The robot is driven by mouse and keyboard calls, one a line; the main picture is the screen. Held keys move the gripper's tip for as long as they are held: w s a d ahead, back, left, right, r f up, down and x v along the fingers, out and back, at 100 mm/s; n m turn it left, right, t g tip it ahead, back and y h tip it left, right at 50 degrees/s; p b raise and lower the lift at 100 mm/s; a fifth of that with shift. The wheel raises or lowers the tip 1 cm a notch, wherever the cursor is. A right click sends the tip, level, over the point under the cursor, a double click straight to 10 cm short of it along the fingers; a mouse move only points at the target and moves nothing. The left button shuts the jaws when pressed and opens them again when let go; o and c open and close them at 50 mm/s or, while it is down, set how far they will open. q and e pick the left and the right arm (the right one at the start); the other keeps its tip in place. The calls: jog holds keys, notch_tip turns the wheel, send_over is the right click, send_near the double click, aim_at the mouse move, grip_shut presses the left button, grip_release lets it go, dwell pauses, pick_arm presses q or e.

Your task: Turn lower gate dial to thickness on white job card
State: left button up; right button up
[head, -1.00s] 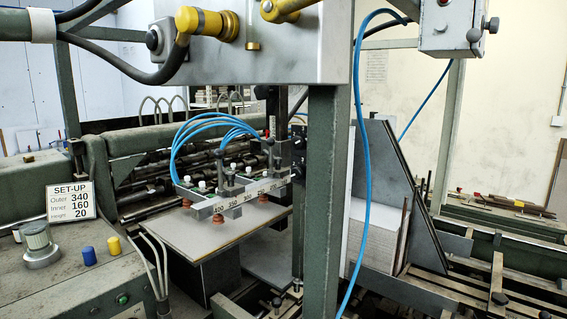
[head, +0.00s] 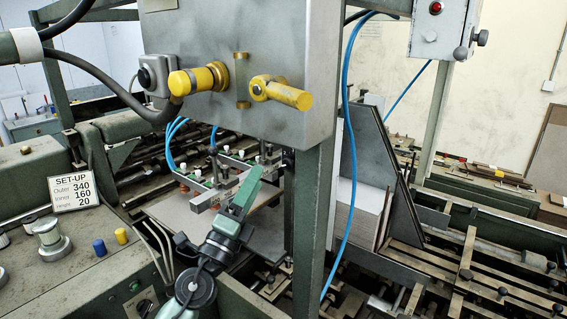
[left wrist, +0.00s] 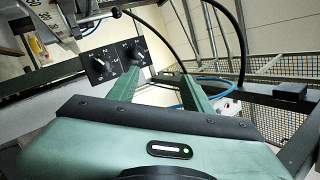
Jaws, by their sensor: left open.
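In the left wrist view a black plate (left wrist: 116,59) carries two dark dials with pale marks, one (left wrist: 101,67) farther left and one (left wrist: 131,52) beside my left finger. I cannot tell which is the lower gate dial, and their settings are too small to read. My left gripper (left wrist: 160,75) is open, its fingertips just short of the plate and nothing seen between them. In the head view this gripper (head: 243,192) reaches up to the suction-cup bar; the dials cannot be made out there. A white card (head: 74,190) reads SET-UP, Outer 340, Inner 160, Height 20; no thickness shows on it.
A grey box with yellow knobs (head: 216,77) hangs above my left arm. A green post (head: 309,215) and a blue hose (head: 346,190) stand to its right. The console (head: 80,270) with knobs and buttons lies at left. Board stacks (head: 358,215) stand beyond the post.

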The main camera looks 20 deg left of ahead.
pick_arm(q)
jog(key=w+d+m+g+h, duration=0.2)
jog(key=w+m+g+h, duration=0.3)
jog(key=m, duration=0.5)
jog(key=m+g+y, duration=0.2)
jog(key=m+y, duration=0.1)
send_near(286, 164)
jog(key=w, duration=0.2)
jog(key=p+x, duration=0.1)
jog(key=x, duration=0.1)
jog(key=p+x, duration=0.1)
jog(key=x, duration=0.4)
jog(key=shift+s+d+f+p, duration=0.1)
jog(key=shift+d+p, duration=0.2)
jog(key=shift+p, duration=0.1)
grip_shut()
